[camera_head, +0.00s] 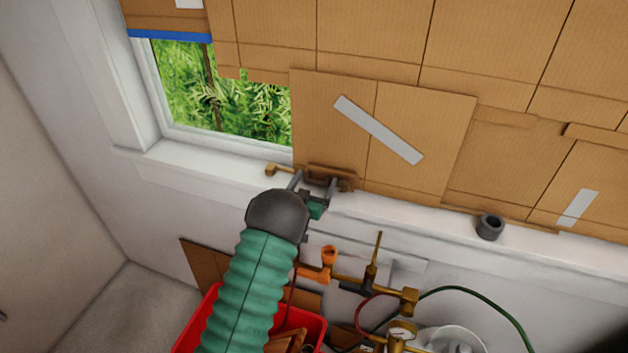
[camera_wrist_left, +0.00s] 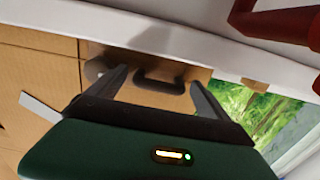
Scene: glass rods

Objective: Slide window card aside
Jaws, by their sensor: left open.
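The window card (camera_head: 335,130) is a brown cardboard panel with a diagonal grey tape strip. It covers part of the window, and greenery shows through the uncovered pane (camera_head: 235,105) to its left. A dark handle (camera_wrist_left: 160,82) on a brown plate is at the card's lower left edge, just above the sill. My left gripper (camera_head: 316,188) is open at this handle. In the left wrist view the fingers (camera_wrist_left: 160,90) stand apart on either side of the handle. I cannot tell whether they touch it. My right gripper is not in view.
The white sill (camera_head: 400,205) runs below the card, with a dark grey ring (camera_head: 489,228) on it at right. A brass latch (camera_head: 280,171) is left of the handle. Below are a red crate (camera_head: 310,325), brass fittings (camera_head: 408,299) and a gauge (camera_head: 402,333).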

